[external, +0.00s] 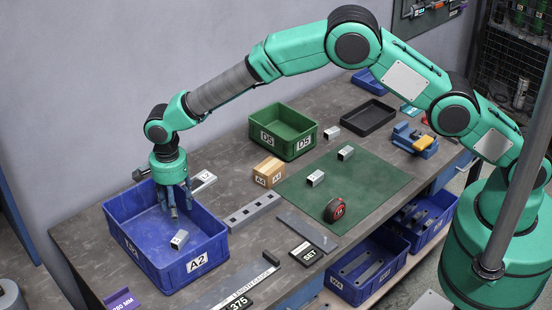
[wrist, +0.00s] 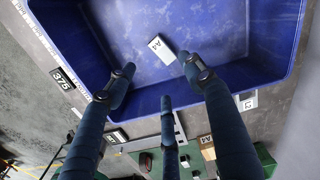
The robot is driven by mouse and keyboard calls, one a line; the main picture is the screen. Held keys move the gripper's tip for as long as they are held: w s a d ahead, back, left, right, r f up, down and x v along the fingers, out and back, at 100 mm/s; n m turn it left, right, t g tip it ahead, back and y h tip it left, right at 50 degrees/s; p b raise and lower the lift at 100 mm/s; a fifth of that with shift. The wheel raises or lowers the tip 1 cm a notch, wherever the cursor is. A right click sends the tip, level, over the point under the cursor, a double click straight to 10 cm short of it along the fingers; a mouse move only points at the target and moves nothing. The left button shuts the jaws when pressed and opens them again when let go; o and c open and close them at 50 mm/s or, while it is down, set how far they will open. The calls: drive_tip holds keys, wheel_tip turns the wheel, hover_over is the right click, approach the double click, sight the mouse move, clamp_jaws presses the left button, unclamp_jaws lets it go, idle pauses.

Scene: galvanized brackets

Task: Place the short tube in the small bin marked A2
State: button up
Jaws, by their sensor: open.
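The blue bin marked A2 (external: 200,262) stands at the table's left end. A short metal tube (external: 179,239) lies inside it, near the front wall. In the wrist view the tube (wrist: 161,49) shows a pale face with a dark mark, on the blue bin's floor (wrist: 120,35). My gripper (external: 176,205) points down into the bin, above and behind the tube. In the wrist view its three fingers (wrist: 158,76) are spread, with nothing between them, and the tube lies apart from the fingertips.
A green bin marked D5 (external: 282,138) and a small cardboard box (external: 268,172) stand to the right. Several more short tubes (external: 315,178) and a red tape measure (external: 335,209) are on or near the green mat (external: 375,185). A grey holed bar (external: 252,211) lies right of the blue bin.

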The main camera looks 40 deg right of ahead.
drive_tip(key=d+r+n+t, duration=0.1)
drive_tip(key=d+r+n, duration=0.2)
drive_tip(key=d+r, duration=1.65)
drive_tip(key=s+d+r+n+t, duration=0.1)
drive_tip(key=s+d+r, duration=0.2)
drive_tip(key=d+r, duration=0.2)
drive_tip(key=s+d+r+n+y, duration=0.1)
drive_tip(key=s+d+r, duration=0.1)
drive_tip(key=d+r, duration=0.35)
drive_tip(key=s+d+r+n+t, duration=0.1)
drive_tip(key=s+d+r, duration=0.2)
drive_tip(key=d+r, duration=0.25)
drive_tip(key=s+d+r+n+t, duration=0.1)
drive_tip(key=s+d+r+n, duration=0.45)
drive_tip(key=s+d, duration=0.95)
drive_tip(key=s+d+f+n, duration=0.1)
drive_tip(key=s+d, duration=0.3)
drive_tip(key=s, duration=0.4)
drive_tip(key=s+d+f+n+t+h, duration=0.1)
drive_tip(key=s+d, duration=0.3)
drive_tip(key=s, duration=0.5)
drive_tip(key=shift+s+t, duration=0.25)
drive_tip(key=shift+t, duration=0.05)
drive_tip(key=shift+d, duration=0.1)
